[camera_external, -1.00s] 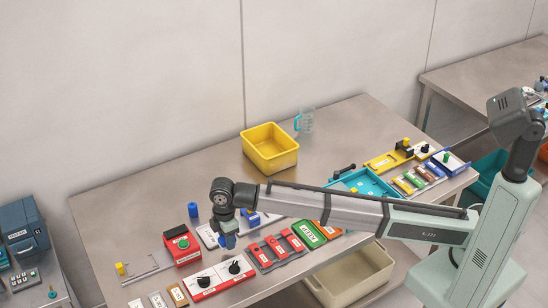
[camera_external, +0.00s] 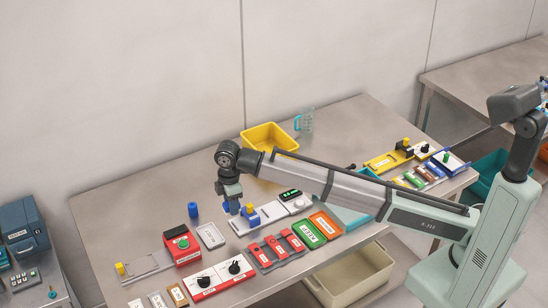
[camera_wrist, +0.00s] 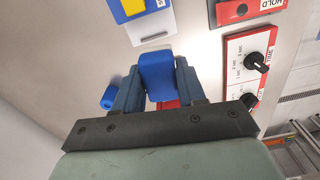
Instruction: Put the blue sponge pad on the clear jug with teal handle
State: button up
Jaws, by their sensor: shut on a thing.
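The blue sponge pad (camera_wrist: 158,72) is between the two fingers of my gripper in the wrist view. My gripper (camera_external: 232,208) is shut on it and holds it above the left-middle part of the table in the external view. The pad itself is small and partly covered by the fingers there. The clear jug with teal handle (camera_external: 307,120) stands upright at the back of the table, right of the yellow bin, well apart from my gripper. Its teal handle faces left. The jug is not in the wrist view.
A blue cylinder (camera_external: 193,209) stands left of my gripper. Red switch boxes and panels fill the table's front. The back left is clear.

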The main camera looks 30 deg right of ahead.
jog(key=w+d+r+m, duration=0.1)
jog(key=w+d+m, duration=0.1)
jog(key=w+d, duration=1)
notch_tip(320, 180, up, 9)
jog(key=m, duration=0.9)
send_over(303, 113)
jog(key=m, duration=0.5)
jog(key=shift+m, duration=0.3)
jog(key=shift+w+d+f, duration=0.1)
jog(key=shift+w+f, duration=0.05)
jog(key=shift+f, duration=4.8)
jog(key=shift+f, duration=0.1)
jog(key=o, duration=1)
